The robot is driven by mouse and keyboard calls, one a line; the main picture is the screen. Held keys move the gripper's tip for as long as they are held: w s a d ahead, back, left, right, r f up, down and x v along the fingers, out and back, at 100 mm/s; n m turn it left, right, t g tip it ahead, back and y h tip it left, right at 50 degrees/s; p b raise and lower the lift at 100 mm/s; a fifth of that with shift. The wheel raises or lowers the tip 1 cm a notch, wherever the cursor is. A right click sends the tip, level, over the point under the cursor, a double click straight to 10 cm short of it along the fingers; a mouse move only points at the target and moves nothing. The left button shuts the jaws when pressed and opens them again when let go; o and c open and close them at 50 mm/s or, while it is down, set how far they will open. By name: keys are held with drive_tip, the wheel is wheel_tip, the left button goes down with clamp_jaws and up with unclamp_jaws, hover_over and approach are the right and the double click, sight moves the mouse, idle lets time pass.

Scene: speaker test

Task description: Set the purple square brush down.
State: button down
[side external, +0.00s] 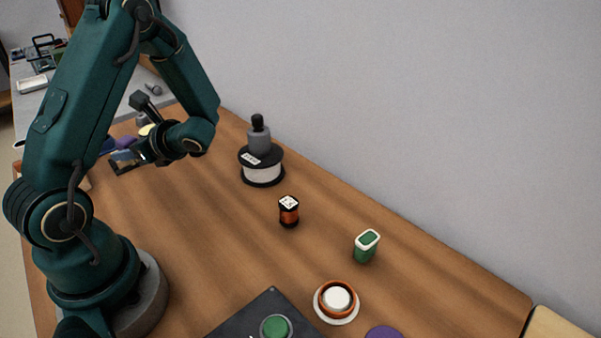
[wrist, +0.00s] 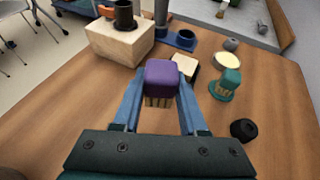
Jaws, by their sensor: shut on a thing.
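The purple square brush (wrist: 162,76) has a purple block on top and pale tan bristles below. My gripper (wrist: 161,88) is shut on it, with one blue finger on each side. The brush stands roughly upright in the wrist view. I cannot tell whether its bristles touch the wooden table (wrist: 60,125). In the side view my gripper (side external: 124,160) is at the far left end of the table, with a purple patch beside it that may be the brush.
Near the brush in the wrist view are a pale wooden block (wrist: 112,45), a teal object (wrist: 229,82), a yellow-topped round thing (wrist: 228,60) and a black knob (wrist: 243,130). In the side view, a spool (side external: 262,172) and a green-and-white container (side external: 366,246) stand farther right.

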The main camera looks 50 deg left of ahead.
hover_over(174, 179)
wheel_tip(174, 179, down, 4)
drive_tip(key=shift+r, duration=0.1)
drive_tip(key=shift+f, duration=2)
drive_tip(key=shift+c, duration=2.2)
unclamp_jaws()
drive_tip(key=shift+f, duration=0.1)
